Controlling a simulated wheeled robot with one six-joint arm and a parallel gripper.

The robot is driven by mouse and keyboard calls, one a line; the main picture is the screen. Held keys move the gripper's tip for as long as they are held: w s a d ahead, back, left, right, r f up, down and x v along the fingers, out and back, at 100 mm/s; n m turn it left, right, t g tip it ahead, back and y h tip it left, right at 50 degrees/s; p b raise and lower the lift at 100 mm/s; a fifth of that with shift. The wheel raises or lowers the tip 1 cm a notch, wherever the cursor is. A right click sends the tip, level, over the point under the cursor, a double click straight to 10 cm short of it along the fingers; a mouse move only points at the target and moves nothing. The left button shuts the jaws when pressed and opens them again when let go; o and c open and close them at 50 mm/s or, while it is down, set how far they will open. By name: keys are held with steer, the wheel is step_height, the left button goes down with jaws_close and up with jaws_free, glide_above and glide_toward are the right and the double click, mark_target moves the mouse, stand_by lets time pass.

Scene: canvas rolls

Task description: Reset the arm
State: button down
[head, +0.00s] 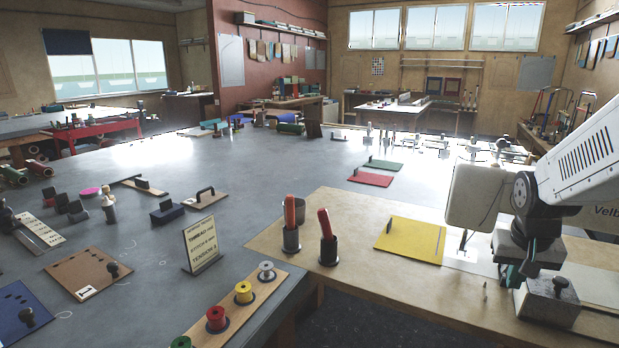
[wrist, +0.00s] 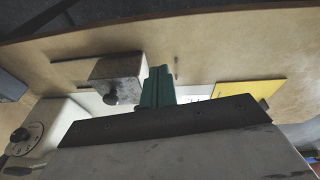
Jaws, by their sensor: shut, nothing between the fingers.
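My arm comes in from the right in the head view. My gripper (head: 511,274), with green fingers, points down over the wooden bench (head: 350,225), beside a white sewing machine (head: 487,197). In the wrist view the green fingers (wrist: 157,84) are together with nothing between them. A grey metal block (head: 549,302) with a dark knob stands close to the fingers. It also shows left of them in the wrist view (wrist: 125,72). I cannot tell whether they touch. Part of the sewing machine is hidden behind my arm.
A yellow sheet (head: 412,240) and two dark cups with red-handled tools (head: 327,235) are on the bench. Left is a large grey table (head: 300,170) with a thread sign (head: 201,244), a spool rack (head: 232,314) and boards. The bench's front middle is clear.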

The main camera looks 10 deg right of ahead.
steer(key=s+a+r+n+y, duration=0.1)
steer(key=s+a+r, duration=0.3)
steer(key=s+a, duration=0.5)
steer(key=s+a+r+n+y, duration=0.1)
steer(key=s+a+r+n, duration=0.3)
steer(key=s+a, duration=0.5)
steer(key=shift+a+n+g, duration=0.3)
steer(key=shift+a+g, duration=0.1)
steer(key=shift+a, duration=0.1)
stand_by(1.4)
